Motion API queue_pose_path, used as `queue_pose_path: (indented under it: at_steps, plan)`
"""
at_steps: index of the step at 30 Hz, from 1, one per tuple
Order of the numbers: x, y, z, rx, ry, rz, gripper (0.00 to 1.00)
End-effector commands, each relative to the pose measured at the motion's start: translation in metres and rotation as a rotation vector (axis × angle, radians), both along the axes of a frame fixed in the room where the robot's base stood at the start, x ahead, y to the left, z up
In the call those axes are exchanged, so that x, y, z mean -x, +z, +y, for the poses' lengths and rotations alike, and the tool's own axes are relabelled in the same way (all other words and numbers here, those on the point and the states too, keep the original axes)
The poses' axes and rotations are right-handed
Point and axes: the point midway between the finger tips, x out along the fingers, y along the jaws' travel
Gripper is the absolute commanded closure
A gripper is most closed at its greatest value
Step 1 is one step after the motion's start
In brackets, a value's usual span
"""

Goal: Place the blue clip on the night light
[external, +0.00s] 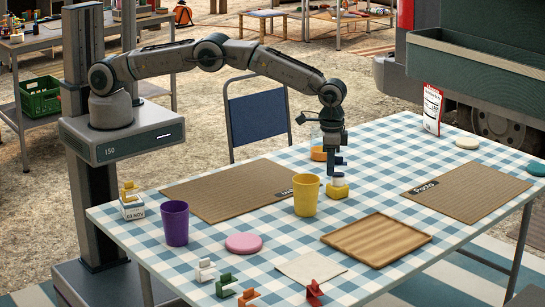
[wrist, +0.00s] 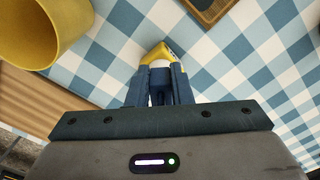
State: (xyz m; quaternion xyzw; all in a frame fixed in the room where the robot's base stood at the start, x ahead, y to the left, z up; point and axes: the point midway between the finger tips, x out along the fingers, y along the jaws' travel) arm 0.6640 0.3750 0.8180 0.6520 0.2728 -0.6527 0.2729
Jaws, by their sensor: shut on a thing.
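The night light appears to be the small yellow piece with a white rounded top (external: 338,192), standing on the checked cloth right of the yellow cup. It also shows in the wrist view (wrist: 155,51), just beyond my fingertips. My gripper (external: 336,167) points down directly above it. In the wrist view my gripper (wrist: 160,88) is shut on the dark blue clip (wrist: 160,80), which is largely hidden between the fingers. The clip is at or just above the white top; I cannot tell whether they touch.
A yellow cup (external: 306,195) stands close on the left, and an orange-based jar (external: 318,154) behind. A wooden tray (external: 377,241) lies in front. White (external: 204,270), green (external: 225,287), orange (external: 248,298) and red (external: 314,292) clips stand near the front edge. A purple cup (external: 175,223) is left.

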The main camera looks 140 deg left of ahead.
Motion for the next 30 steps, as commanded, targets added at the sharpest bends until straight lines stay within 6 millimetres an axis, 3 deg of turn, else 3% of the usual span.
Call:
queue_pose_path:
  at_steps: [11,12,14,24,30]
  plan:
    - [-0.001,-0.006,0.0,-0.001,0.0,-0.002,1.0]
    - [-0.001,-0.005,0.0,-0.001,0.0,-0.003,0.72]
    - [-0.001,-0.004,0.0,-0.001,0.0,-0.001,0.59]
    - [-0.001,-0.001,0.0,-0.002,0.0,-0.002,0.59]
    - [-0.001,0.027,0.001,-0.004,0.0,-0.005,0.59]
